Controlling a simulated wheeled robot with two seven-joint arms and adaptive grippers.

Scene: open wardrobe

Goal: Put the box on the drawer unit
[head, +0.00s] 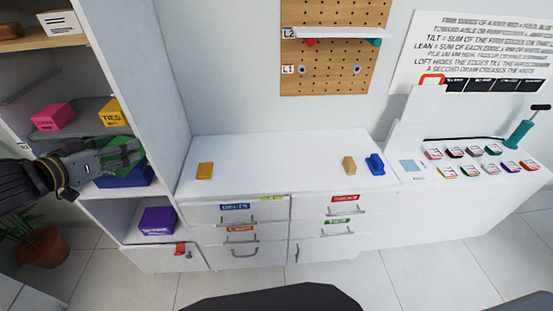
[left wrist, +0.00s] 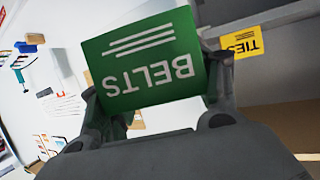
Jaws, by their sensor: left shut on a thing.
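My left gripper (head: 130,152) is at the wardrobe on the left, in front of its middle shelves. It is shut on a green box (left wrist: 140,65) labelled BELTS, which shows upside down between the fingers in the left wrist view. In the head view the green box (head: 117,142) is partly hidden by the gripper, above a blue box (head: 125,178). I cannot tell if the green box touches the blue one. The white drawer unit (head: 270,175) stands right of the wardrobe, with labelled drawers below its top. My right gripper is not in view.
The wardrobe (head: 155,70) holds a pink box (head: 53,117), a yellow TIES box (head: 110,112) and a purple box (head: 157,221). A yellow block (head: 205,171), a tan block (head: 349,165) and a blue item (head: 375,164) sit on the unit; its middle top is clear.

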